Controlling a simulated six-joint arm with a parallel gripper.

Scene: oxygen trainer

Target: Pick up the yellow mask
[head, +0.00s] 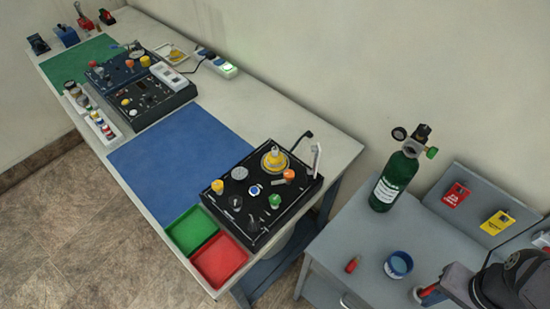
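A yellow round piece (274,158) with a raised, cone-like middle sits on the black panel box (245,222) at the near end of the long table. It may be the yellow mask; its shape is too small to be sure. A dark part of my arm (510,285) shows at the bottom right, over the grey side table and well apart from the yellow piece. My gripper's fingertips cannot be made out, so I cannot tell whether they are open or shut.
A green oxygen cylinder (392,183) stands upright on the grey side table (350,235). A blue cup (398,265) and a small red piece (352,265) are near it. Green (191,229) and red trays (219,262) adjoin the panel box. The blue mat (180,160) is clear.

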